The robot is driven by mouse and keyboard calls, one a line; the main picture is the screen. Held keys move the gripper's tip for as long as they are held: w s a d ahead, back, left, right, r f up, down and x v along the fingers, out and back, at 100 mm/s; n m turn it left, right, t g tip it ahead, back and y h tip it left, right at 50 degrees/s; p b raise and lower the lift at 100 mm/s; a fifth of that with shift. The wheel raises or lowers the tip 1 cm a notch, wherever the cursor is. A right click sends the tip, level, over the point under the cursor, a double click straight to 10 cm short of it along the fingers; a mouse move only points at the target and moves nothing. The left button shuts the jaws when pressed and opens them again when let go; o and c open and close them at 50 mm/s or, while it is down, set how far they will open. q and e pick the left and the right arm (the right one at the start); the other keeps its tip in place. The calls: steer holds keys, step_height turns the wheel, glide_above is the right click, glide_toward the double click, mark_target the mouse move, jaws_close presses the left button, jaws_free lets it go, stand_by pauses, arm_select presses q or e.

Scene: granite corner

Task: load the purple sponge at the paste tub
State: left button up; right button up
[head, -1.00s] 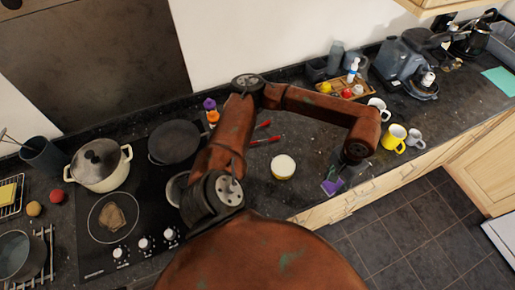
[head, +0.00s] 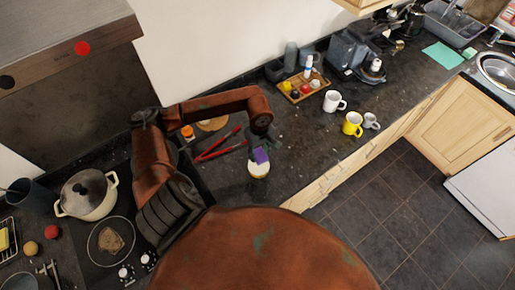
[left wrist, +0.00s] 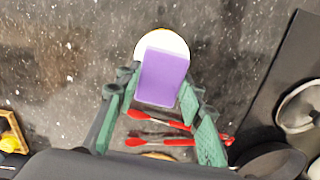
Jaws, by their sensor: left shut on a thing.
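My left gripper (head: 261,140) is shut on the purple sponge (head: 261,156) and holds it over the paste tub (head: 258,173). The tub is small and round, with a pale yellow side. In the left wrist view the sponge (left wrist: 162,78) sits between the green fingertips and covers part of the tub's white contents (left wrist: 165,40). I cannot tell whether the sponge touches the paste. My right gripper is in neither view now.
Red-handled utensils (head: 220,147) lie left of the tub. A white mug (head: 332,102), a yellow mug (head: 352,124) and a grey mug (head: 371,121) stand to the right, below a wooden tray (head: 296,95). A lidded pot (head: 86,197) is at left. The counter's front edge is close.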

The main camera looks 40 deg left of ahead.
mark_target(258, 160)
arm_select(q)
steer(key=shift+s+a+f, duration=0.1)
steer(key=shift+a, duration=0.1)
steer(key=shift+f, duration=0.25)
steer(key=shift+f+b, duration=0.85)
steer(key=shift+f, duration=1.85)
steer(key=shift+f+b, duration=0.2)
steer(key=shift+b, duration=0.1)
steer(key=shift+f, duration=0.25)
steer(key=shift+f+b, duration=0.15)
steer(key=shift+b, duration=0.3)
steer(key=shift+s+f+b, duration=0.15)
steer(key=shift+s+b, duration=0.05)
steer(key=shift+b, duration=0.1)
stand_by(0.4)
